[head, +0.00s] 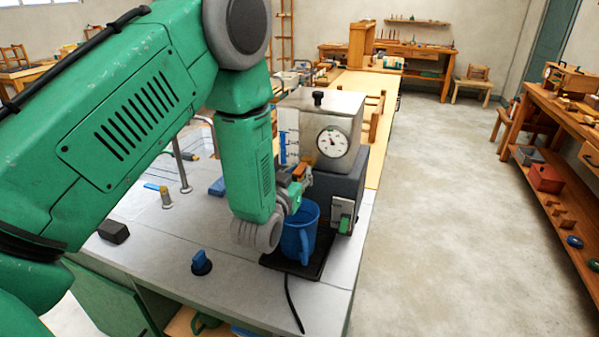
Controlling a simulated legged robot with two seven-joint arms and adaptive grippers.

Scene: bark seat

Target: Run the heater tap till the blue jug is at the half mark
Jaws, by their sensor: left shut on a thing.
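The blue jug (300,236) stands upright on the black drip tray (318,262) in front of the heater (340,108). Its water level and half mark cannot be made out from here. My left gripper (294,188) is just above the jug, at the heater's front. It is shut on the heater tap (300,172), whose orange part shows by the fingers; the arm and fingers hide most of the tap and its spout. Whether water runs cannot be seen. My right gripper is out of view.
The heater has a round dial (333,142) and a switch plate (342,215) with a green rocker. A blue knob-like piece (202,262) and a dark block (113,231) sit on the grey bench top. A black cord (291,300) runs over its front edge. Floor at right is clear.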

